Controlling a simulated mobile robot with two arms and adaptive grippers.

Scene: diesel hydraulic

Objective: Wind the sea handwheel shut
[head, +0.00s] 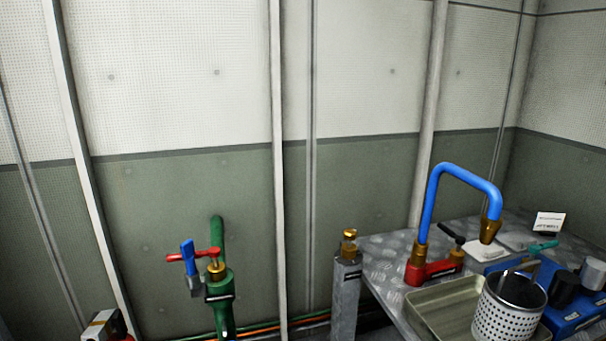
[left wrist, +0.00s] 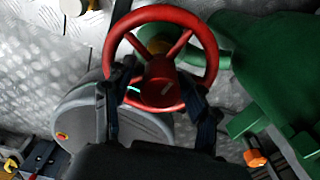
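A red handwheel (left wrist: 206,45) shows in the left wrist view, with spokes meeting at a red hub. I read no label on it, so I cannot confirm it is the sea handwheel. My left gripper (left wrist: 160,85) is in front of the wheel. Its two dark fingers are spread apart, one on each side of the hub, across the lower part of the rim. I cannot tell whether they touch it. The handwheel does not clearly show in the head view. My right gripper is in neither view.
A large green casting (left wrist: 275,60) stands close right of the wheel, and a grey rounded body (left wrist: 85,125) lies below left. In the head view are a green pipe (head: 220,290) with red and blue handles, a grey post (head: 345,300), and a bench (head: 385,255) with a blue spout (head: 465,176).

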